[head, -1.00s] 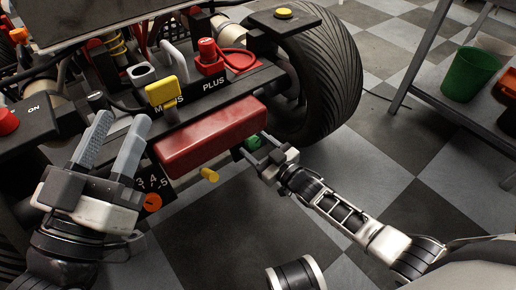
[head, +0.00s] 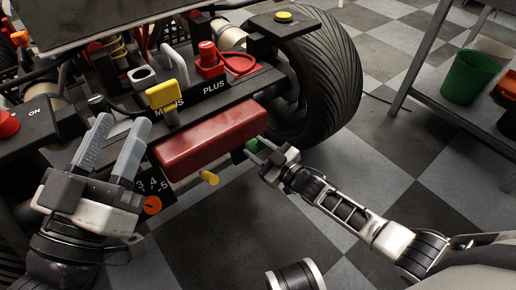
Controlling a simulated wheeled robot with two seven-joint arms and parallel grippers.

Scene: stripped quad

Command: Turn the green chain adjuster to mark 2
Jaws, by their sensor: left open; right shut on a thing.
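The green chain adjuster (head: 252,145) shows as a small green piece below the right end of the red block, beside the rear tyre. My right gripper (head: 262,150) is shut on it, and the fingers hide part of it. I cannot make out its marks or its setting. My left gripper (head: 119,146) is open and empty, in front of the left part of the quad, with its fingers pointing up.
The red block (head: 210,138) sits just above the adjuster. A yellow knob (head: 209,178) and an orange dial (head: 153,205) with numbers stick out lower left. The tyre (head: 318,80) stands behind my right gripper. Checkered floor is free in front.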

